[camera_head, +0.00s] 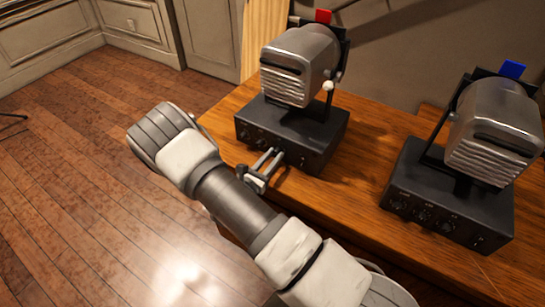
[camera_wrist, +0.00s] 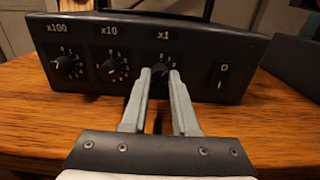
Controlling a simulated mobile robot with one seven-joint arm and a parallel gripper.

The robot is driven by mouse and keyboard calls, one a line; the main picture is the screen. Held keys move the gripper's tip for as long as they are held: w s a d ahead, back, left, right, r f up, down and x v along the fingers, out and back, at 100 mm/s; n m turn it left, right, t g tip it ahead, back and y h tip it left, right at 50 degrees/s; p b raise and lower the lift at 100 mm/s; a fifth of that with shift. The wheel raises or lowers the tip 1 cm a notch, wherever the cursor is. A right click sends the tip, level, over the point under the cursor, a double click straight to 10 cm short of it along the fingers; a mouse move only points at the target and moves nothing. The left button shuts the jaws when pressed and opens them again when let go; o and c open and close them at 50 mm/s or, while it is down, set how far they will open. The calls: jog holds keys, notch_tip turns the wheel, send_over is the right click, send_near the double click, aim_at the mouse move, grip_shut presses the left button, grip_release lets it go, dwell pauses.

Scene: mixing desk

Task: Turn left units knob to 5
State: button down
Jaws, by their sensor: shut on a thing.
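The left unit is a black box (camera_head: 325,135) with a grey ribbed metal device and a red tab on top. Its front panel (camera_wrist: 205,88) fills the upper wrist view, with knobs marked x100 (camera_wrist: 67,65), x10 (camera_wrist: 113,70) and x1 (camera_wrist: 160,69), left to right. My gripper (camera_wrist: 160,73) is shut on the x1 units knob, one finger on each side. In the head view my gripper (camera_head: 272,156) reaches the box front. The fingers partly hide the units knob and its dial numbers, so I cannot read its setting.
A switch marked 0 (camera_wrist: 221,78) is right of the units knob. A similar right unit (camera_head: 450,200) with a blue tab (camera_head: 512,70) stands to the right. Both stand on a wooden desk (camera_head: 372,150). Open floor (camera_head: 90,170) lies to the left.

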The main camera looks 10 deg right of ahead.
dwell(0.4)
jog(key=m+b, duration=0.2)
jog(key=m, duration=0.1)
jog(key=shift+f, duration=0.15)
jog(key=m+b, duration=0.3)
jog(key=m, duration=0.2)
jog(key=shift+m+b, duration=0.3)
jog(key=m+b, duration=0.3)
jog(key=shift+f+m, duration=0.1)
jog(key=shift+m, duration=0.2)
jog(key=m+b, duration=0.3)
jog(key=b, duration=0.1)
jog(key=shift+m, duration=0.3)
jog(key=m+b, duration=0.5)
jog(key=b, duration=0.3)
jog(key=shift+f, duration=0.1)
jog(key=m+b, duration=0.2)
jog(key=b, duration=0.1)
jog(key=shift+r+m+b, duration=0.3)
jog(key=shift+m+b, duration=0.2)
jog(key=shift+b, duration=0.2)
jog(key=shift+r, duration=0.1)
